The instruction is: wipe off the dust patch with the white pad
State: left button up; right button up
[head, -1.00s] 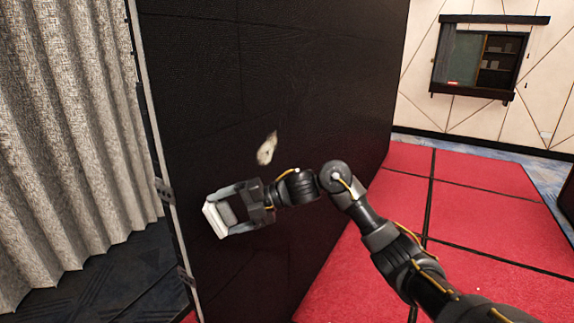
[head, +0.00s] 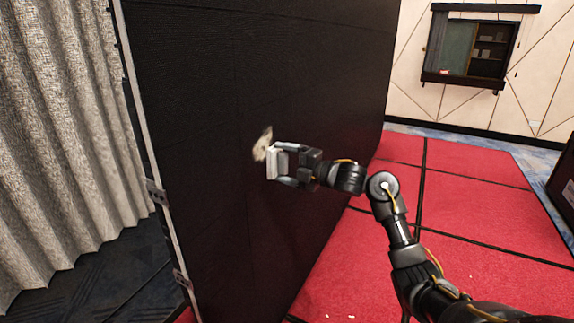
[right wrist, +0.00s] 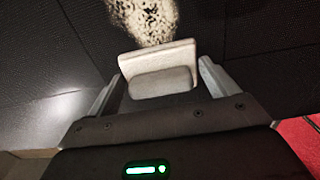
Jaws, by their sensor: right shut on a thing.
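The dust patch (head: 261,146) is a pale, speckled smear on the dark video wall (head: 215,85). It also shows in the right wrist view (right wrist: 145,20), just beyond the pad's top edge. The white pad (head: 272,163) is a flat plate with a block-shaped grip (right wrist: 160,82) on its back. My right gripper (head: 284,164) is shut on the grip, with a finger at each side. The pad stands in front of the wall at the patch's lower right and overlaps its lower part in the head view. I cannot tell whether it touches the wall. My left gripper is not in view.
A grey pleated curtain (head: 55,140) hangs left of the wall's pale edge. Red floor panels (head: 460,220) lie to the right. A recessed window with shelves (head: 478,47) is in the far wall. A dark box-like object (head: 562,190) stands at the right edge.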

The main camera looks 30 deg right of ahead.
jog(key=shift+b+x, duration=0.35)
jog(key=shift+x, duration=2.15)
jog(key=shift+x, duration=0.9)
jog(key=shift+b, duration=0.3)
jog(key=shift+w+d+b, duration=0.3)
jog(key=shift+w+d, duration=0.15)
jog(key=shift+d, duration=0.4)
jog(key=shift+w+d+b, duration=0.25)
jog(key=shift+w+d, duration=0.2)
jog(key=shift+d, duration=0.45)
jog(key=shift+w+d+b, duration=0.45)
jog(key=shift+w+d, duration=0.3)
jog(key=shift+d, duration=0.3)
jog(key=shift+w+d, duration=0.35)
jog(key=shift+d, duration=0.25)
